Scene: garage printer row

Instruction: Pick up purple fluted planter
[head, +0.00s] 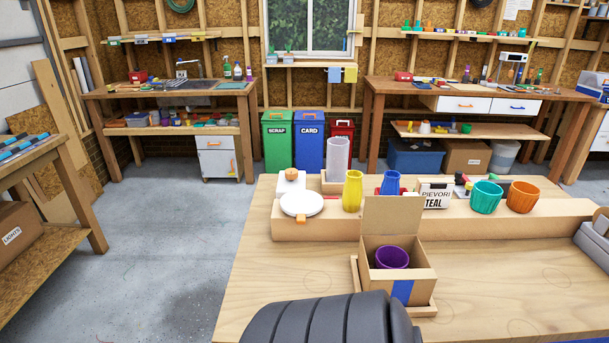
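The purple fluted planter (392,257) sits inside an open cardboard box (411,285) on the wooden table. Only its rim and upper part show above the box's front wall; its lower part is hidden. The box's lid flap stands up behind it, and a blue strip runs down its front. The box stands on a shallow cardboard tray (424,310). A dark grey ribbed part at the bottom edge looks like part of my arm. Neither gripper's fingers show.
A raised ledge (330,229) behind the box bears a yellow vase (352,191), a blue vase (390,183), a teal planter (485,197), an orange planter (522,197) and a sign (436,195). A grey object (594,238) lies at the right edge. The tabletop (510,280) right of the box is clear.

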